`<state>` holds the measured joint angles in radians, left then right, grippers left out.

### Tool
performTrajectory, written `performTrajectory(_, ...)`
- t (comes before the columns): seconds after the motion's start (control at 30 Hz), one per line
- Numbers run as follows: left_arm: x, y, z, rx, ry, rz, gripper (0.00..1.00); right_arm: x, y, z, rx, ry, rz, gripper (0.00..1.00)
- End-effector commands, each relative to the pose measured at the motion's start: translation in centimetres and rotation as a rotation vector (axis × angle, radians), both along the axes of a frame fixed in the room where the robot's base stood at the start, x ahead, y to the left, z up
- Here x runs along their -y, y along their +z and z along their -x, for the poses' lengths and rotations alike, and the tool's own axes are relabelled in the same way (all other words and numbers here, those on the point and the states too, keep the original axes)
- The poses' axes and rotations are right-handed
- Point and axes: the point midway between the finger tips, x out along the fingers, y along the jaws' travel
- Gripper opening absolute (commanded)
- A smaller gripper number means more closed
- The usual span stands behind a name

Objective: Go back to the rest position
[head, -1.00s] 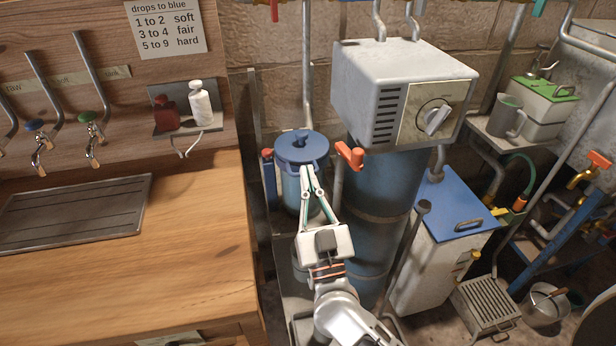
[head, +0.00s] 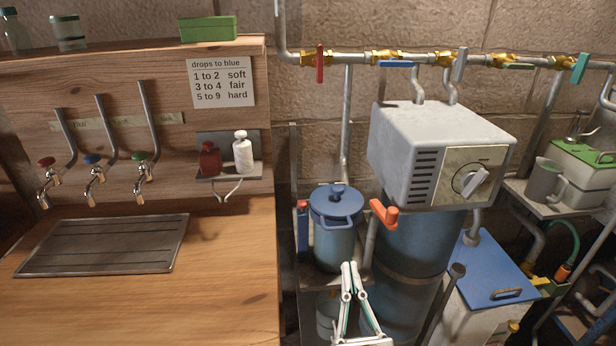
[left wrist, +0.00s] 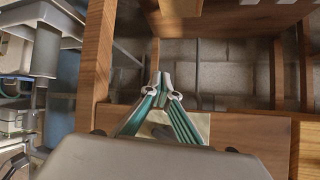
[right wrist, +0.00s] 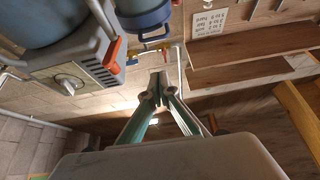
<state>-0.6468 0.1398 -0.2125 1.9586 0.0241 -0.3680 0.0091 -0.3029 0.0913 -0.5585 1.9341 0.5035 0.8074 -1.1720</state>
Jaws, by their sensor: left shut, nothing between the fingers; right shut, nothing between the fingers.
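My right gripper (head: 350,268) is at the bottom of the head view, below and in front of the blue lidded pot (head: 335,222). Its fingers are together and hold nothing. In the right wrist view the same gripper (right wrist: 158,88) is shut and empty, and the blue pot (right wrist: 143,20) shows upside down at the top, apart from the fingertips. My left gripper (left wrist: 161,80) shows only in the left wrist view. Its fingers meet at the tips with nothing between them, near wooden boards and a stone-like surface.
A wooden counter (head: 235,270) with a drip tray (head: 105,245) stands at left. A grey box with a dial (head: 440,150) sits on a blue cylinder; an orange lever (head: 384,213) sticks out beside it. A blue-lidded box (head: 488,270) stands at right. A pipe with valves (head: 350,60) crosses the wall.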

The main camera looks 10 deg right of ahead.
Motion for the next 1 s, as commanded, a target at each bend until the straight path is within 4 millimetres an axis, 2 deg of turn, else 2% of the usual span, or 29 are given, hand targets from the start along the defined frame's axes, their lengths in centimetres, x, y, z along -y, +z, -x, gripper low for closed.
performTrajectory(0.07,0.0,0.1,0.0,0.002,0.0,0.001,0.0,-0.2,-0.6,0.0,-0.014,0.019,0.014,0.0)
performTrajectory(0.17,0.0,0.2,-0.1,0.004,0.0,0.001,0.0,-1.0,-2.6,0.3,-0.068,0.084,0.057,0.0)
performTrajectory(0.27,0.0,0.3,-0.1,0.006,0.0,0.001,0.0,-1.9,-6.7,0.8,-0.185,0.178,0.124,0.0)
performTrajectory(0.37,0.0,0.3,-0.1,0.006,0.0,0.001,0.0,-1.9,-12.4,1.8,-0.359,0.261,0.187,0.0)
performTrajectory(0.5,0.0,0.3,-0.1,0.005,0.001,0.002,0.0,0.3,-21.1,4.5,-0.646,0.308,0.248,0.0)
performTrajectory(0.6,0.0,0.3,-0.1,0.005,0.001,0.002,0.0,2.8,-26.0,6.8,-0.824,0.293,0.269,0.0)
performTrajectory(0.7,0.0,0.3,-0.1,0.004,0.0,0.002,0.0,5.1,-29.3,8.7,-0.953,0.264,0.277,0.0)
performTrajectory(0.83,0.0,0.2,0.0,0.003,0.0,0.002,0.0,7.1,-31.5,10.3,-1.048,0.23,0.28,0.0)
performTrajectory(1.0,0.0,0.0,0.1,0.0,0.001,0.001,0.0,7.8,-32.2,10.8,-1.079,0.218,0.28,0.0)
